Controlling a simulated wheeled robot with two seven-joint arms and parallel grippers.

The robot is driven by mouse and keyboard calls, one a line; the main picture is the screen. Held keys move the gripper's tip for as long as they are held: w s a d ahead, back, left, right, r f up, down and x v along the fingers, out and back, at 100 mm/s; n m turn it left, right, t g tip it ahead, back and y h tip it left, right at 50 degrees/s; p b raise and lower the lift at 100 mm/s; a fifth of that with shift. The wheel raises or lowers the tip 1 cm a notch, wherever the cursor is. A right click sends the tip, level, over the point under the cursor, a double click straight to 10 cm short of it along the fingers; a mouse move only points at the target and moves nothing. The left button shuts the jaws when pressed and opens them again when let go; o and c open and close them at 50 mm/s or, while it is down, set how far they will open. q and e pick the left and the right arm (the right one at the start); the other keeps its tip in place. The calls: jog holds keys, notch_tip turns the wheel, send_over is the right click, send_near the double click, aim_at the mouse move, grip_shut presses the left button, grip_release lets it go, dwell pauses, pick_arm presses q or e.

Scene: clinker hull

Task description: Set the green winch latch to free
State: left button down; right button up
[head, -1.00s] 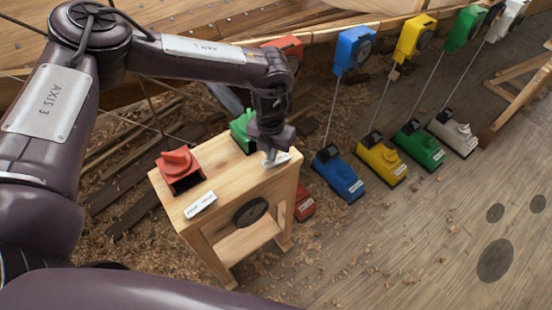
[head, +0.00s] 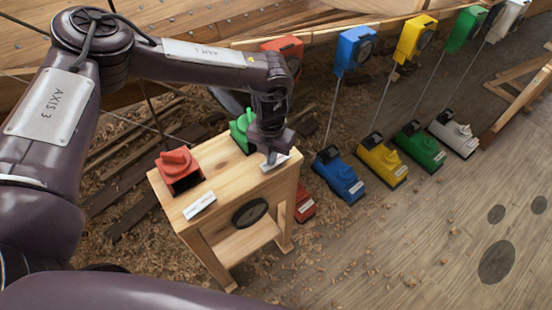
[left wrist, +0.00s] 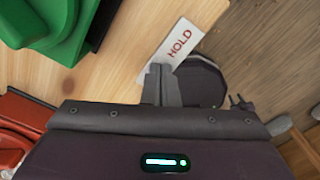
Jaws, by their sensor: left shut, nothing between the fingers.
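The green winch latch (head: 240,131) stands on the far part of a small wooden bench, partly hidden behind my left gripper (head: 271,159). In the left wrist view the green latch (left wrist: 60,25) fills the top left and is cut off by the frame edge. My left gripper (left wrist: 161,76) is shut and empty, its fingertips low over the bench top beside a white plate (left wrist: 175,48) that reads HOLD. It is apart from the green latch in the wrist view. How the latch is turned is hard to tell. My right gripper is not in view.
A red latch (head: 178,170) sits on the near part of the bench (head: 228,190), with another white plate (head: 200,206). A dark disc (head: 250,212) is on the bench's side. Blue (head: 338,175), yellow (head: 382,161), green (head: 419,147) and white (head: 455,133) floor units stand to the right.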

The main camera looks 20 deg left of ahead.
pick_arm(q)
notch_tip(320, 180, up, 7)
jog(key=p, duration=0.5)
jog(key=shift+p, duration=0.3)
jog(key=shift+s, duration=0.1)
dwell(0.4)
